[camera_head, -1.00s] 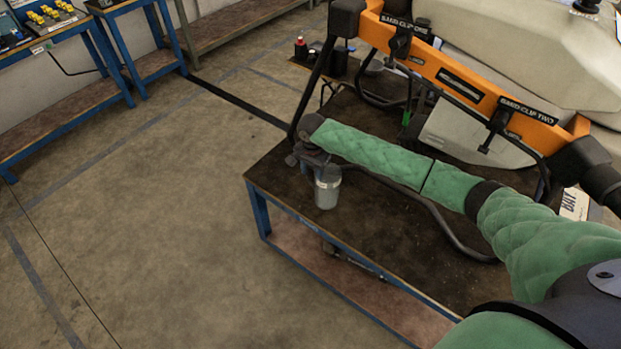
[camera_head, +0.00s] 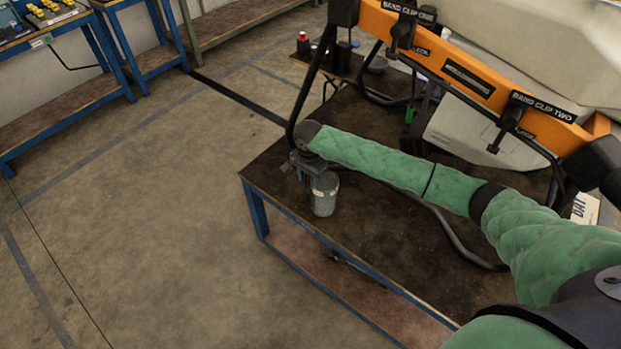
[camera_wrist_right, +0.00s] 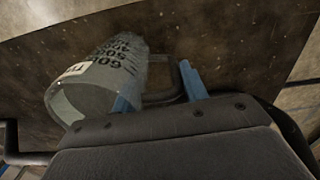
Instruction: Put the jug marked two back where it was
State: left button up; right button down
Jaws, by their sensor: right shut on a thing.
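A grey, see-through measuring jug (camera_head: 324,196) is at the front left part of the dark-topped table (camera_head: 262,170). In the right wrist view the jug (camera_wrist_right: 100,75) shows its open mouth, dark printed scale figures and a small pale label that I cannot read in full. My right gripper (camera_head: 312,172) is beside the jug, at the end of the green-sleeved arm. In the wrist view its blue fingers (camera_wrist_right: 158,92) are on either side of the jug's dark handle, shut on it. I cannot tell whether the jug's base touches the table top. My left gripper is out of view.
An orange drone frame (camera_head: 470,80) with band clips and a pale tank (camera_head: 480,140) stand over the table's back and right. Its dark legs rest near the jug. Floor at left is clear.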

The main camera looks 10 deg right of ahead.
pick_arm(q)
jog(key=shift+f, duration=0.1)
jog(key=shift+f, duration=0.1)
pick_arm(e)
jog(key=c, duration=0.7)
grip_release()
jog(key=shift+f, duration=0.1)
jog(key=shift+c, duration=0.2)
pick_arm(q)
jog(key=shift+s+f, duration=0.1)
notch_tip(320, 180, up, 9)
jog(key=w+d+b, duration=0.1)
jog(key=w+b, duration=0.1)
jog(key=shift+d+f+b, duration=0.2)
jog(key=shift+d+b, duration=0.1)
pick_arm(e)
notch_tip(320, 180, up, 12)
jog(key=shift+r, duration=0.15)
